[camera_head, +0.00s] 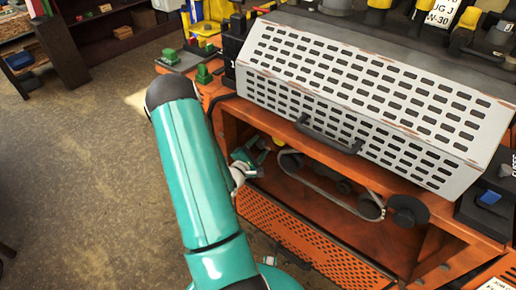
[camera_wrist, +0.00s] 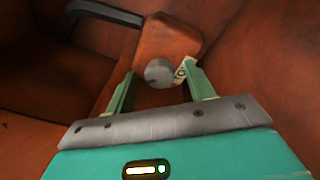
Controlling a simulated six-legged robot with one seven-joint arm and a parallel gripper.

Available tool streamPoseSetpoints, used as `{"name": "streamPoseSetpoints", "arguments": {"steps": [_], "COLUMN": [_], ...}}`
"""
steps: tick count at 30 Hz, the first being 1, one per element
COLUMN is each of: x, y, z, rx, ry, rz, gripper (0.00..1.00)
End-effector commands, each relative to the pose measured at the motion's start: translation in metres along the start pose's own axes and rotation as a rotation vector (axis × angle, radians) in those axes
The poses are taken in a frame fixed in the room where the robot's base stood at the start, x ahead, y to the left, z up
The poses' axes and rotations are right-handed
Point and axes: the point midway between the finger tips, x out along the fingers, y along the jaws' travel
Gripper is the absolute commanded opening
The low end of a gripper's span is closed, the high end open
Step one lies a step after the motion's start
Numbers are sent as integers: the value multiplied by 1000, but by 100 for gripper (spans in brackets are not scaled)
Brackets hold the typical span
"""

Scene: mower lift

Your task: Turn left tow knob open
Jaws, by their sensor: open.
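A round grey knob (camera_wrist: 159,73) sits on an orange block (camera_wrist: 168,42) in the wrist view. My gripper (camera_wrist: 162,84) is open, with one finger on each side of the knob. I cannot tell whether either finger touches it. In the head view my gripper (camera_head: 248,160) reaches into the opening of the orange machine (camera_head: 345,205), left of a belt and pulleys. The knob is not distinguishable in that view.
A slotted grey cover (camera_head: 370,100) with a dark handle (camera_head: 328,135) overhangs the opening. A belt (camera_head: 325,190) runs between dark pulleys right of my gripper. An orange perforated panel (camera_head: 310,240) lies below. Green-topped parts (camera_head: 204,75) stand at the upper left. Floor on the left is clear.

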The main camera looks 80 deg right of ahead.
Motion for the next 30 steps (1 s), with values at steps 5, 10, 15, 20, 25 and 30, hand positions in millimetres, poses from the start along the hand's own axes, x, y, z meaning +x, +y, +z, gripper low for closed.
{"name": "streamPoseSetpoints", "arguments": {"steps": [5, 10, 15, 20, 25, 30], "x": [0, 0, 0, 0, 0, 0], "y": [0, 0, 0, 0, 1, 2], "z": [0, 0, 0, 0, 0, 0], "rx": [0, 0, -1, -11, -59, -155], "ry": [0, 0, 0, 1, 5, 12], "rz": [0, 0, -1, -1, -6, -14], "gripper": [54, 28, 9, 9, 9, 9]}}
